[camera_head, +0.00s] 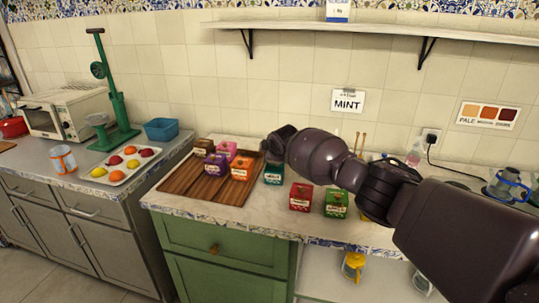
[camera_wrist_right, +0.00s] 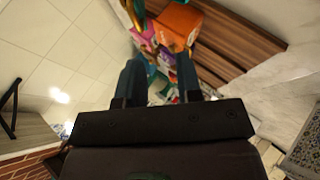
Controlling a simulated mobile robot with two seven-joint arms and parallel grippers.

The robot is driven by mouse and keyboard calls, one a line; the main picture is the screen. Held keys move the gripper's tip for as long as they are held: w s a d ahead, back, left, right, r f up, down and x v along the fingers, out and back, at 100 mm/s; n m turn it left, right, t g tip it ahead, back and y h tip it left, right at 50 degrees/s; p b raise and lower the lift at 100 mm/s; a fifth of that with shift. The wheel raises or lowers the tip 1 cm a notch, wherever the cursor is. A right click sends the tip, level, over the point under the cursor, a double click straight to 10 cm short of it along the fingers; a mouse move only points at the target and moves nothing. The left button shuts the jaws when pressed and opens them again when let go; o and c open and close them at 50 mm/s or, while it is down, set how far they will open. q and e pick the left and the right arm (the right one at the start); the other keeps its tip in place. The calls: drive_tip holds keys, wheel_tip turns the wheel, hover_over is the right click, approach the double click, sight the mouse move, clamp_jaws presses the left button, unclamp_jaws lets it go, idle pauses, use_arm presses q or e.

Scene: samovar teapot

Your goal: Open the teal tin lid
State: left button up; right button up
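The teal tin (camera_head: 273,174) stands on the counter just right of the wooden tray (camera_head: 185,190). Its upper part is close under my right gripper (camera_head: 272,147), and I cannot make out its lid clearly. My right arm comes in from the right and reaches over the tins. In the right wrist view the two fingers of my right gripper (camera_wrist_right: 160,85) are apart, with small coloured surfaces showing in the gap. I cannot tell whether they touch the teal tin. My left gripper is not in view.
On the tray are an orange tin (camera_head: 241,168), purple tin (camera_head: 215,165), pink tin (camera_head: 226,149) and brown tin (camera_head: 204,146). A red tin (camera_head: 301,197) and green tin (camera_head: 336,204) stand to the right, below my arm. A wall shelf (camera_head: 380,34) runs above.

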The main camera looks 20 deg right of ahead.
drive_tip(key=p+v, duration=0.3)
drive_tip(key=v, duration=0.7)
drive_tip(key=shift+s+r+p, duration=0.25)
drive_tip(key=shift+r+p, duration=0.05)
drive_tip(key=shift+p, duration=0.05)
idle(0.3)
